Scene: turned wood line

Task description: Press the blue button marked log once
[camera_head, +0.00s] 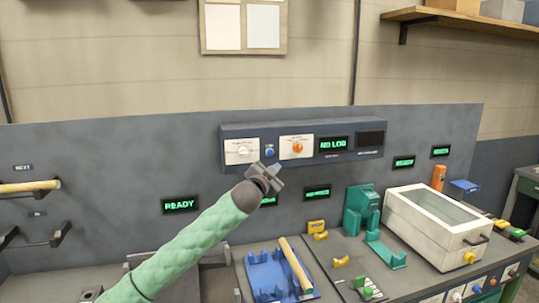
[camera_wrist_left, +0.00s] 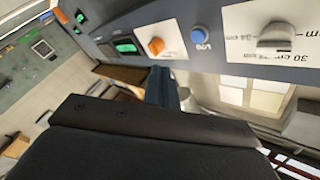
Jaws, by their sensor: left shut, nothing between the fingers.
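The round blue button (camera_head: 270,149) sits on the dark blue control panel (camera_head: 232,132) on the grey back wall, between a white dial plate and an orange-knob plate. In the left wrist view the blue button (camera_wrist_left: 200,36) has "LOG" lettered beside it. My left gripper (camera_head: 275,170) is shut and empty, just below the button in the head view. A gap to the button shows in the left wrist view, where the shut fingers (camera_wrist_left: 162,80) point towards the panel beside the orange knob. My right gripper is not in view.
The panel's display (camera_head: 333,144) reads "NO LOG" in green. The orange knob (camera_head: 298,147) and white knob (camera_head: 242,151) flank the button closely. Below are a blue fixture (camera_head: 262,272) with a wooden rod, a green device (camera_head: 361,208) and a white lidded box (camera_head: 425,240).

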